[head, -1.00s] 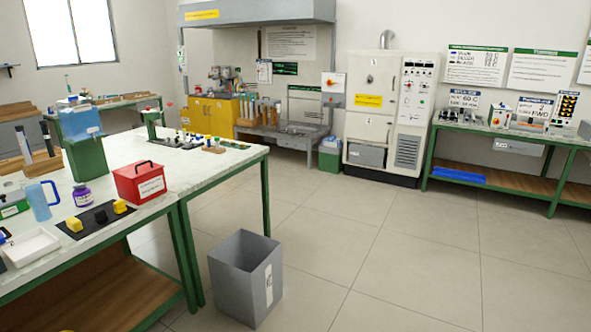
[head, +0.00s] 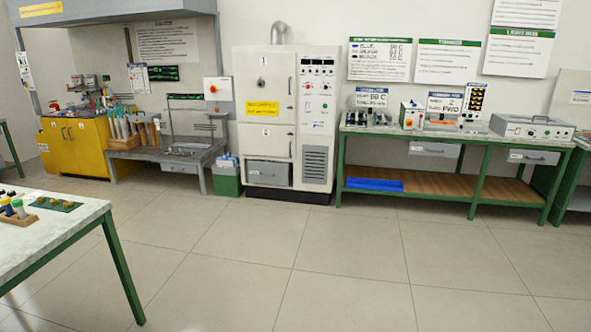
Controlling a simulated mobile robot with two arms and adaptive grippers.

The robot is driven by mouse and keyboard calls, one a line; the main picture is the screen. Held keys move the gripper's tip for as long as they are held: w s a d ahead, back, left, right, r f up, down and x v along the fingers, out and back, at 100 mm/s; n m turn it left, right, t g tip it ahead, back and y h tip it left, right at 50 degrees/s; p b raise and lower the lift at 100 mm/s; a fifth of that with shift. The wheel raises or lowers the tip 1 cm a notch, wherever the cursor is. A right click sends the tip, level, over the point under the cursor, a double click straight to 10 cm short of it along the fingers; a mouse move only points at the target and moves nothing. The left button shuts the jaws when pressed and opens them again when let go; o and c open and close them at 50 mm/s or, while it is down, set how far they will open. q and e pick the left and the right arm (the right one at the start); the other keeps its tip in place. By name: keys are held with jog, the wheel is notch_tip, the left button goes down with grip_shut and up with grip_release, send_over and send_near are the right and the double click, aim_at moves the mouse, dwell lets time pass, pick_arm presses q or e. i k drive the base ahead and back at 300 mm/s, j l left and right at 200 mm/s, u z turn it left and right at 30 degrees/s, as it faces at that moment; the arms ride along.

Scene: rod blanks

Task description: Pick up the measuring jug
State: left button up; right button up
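No measuring jug can be made out in the head view now. The corner of the near worktable (head: 60,232) shows at the lower left, with small bottles in a wooden rack (head: 18,212) and a green plate with small brass-coloured parts (head: 55,203) on it. Neither of my grippers is in view.
A wide tiled floor (head: 330,260) lies clear in front. Along the back wall stand a yellow cabinet (head: 75,150), a low grey bench (head: 165,155), a green bin (head: 227,180), a tall oven cabinet (head: 268,140) and a green-framed bench (head: 455,187) with instruments.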

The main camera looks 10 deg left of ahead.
aim_at(71, 106)
jog(key=i+u, duration=0.2)
jog(key=i, duration=0.35)
jog(key=i+u, duration=0.2)
jog(key=i, duration=0.35)
jog(key=i+l+u, duration=0.2)
jog(key=i, duration=0.35)
jog(key=i+l+u, duration=0.2)
jog(key=i, duration=0.35)
jog(key=i+j+u, duration=0.25)
jog(key=i, duration=0.7)
jog(key=i+u, duration=0.25)
jog(key=i, duration=0.65)
jog(key=i+l+u, duration=0.25)
jog(key=i, duration=0.7)
jog(key=i+j+u, duration=0.25)
jog(key=i+u, duration=0.15)
jog(key=i, duration=0.4)
jog(key=i+u, duration=0.45)
jog(key=i, duration=0.3)
jog(key=i+l+u, duration=0.25)
jog(key=i+u, duration=0.15)
jog(key=i, duration=0.4)
jog(key=i+z, duration=0.15)
jog(key=i, duration=0.6)
jog(key=i+z, duration=0.2)
jog(key=i, duration=0.55)
jog(key=i+j+z, duration=0.15)
jog(key=i, duration=0.6)
jog(key=j, duration=0.1)
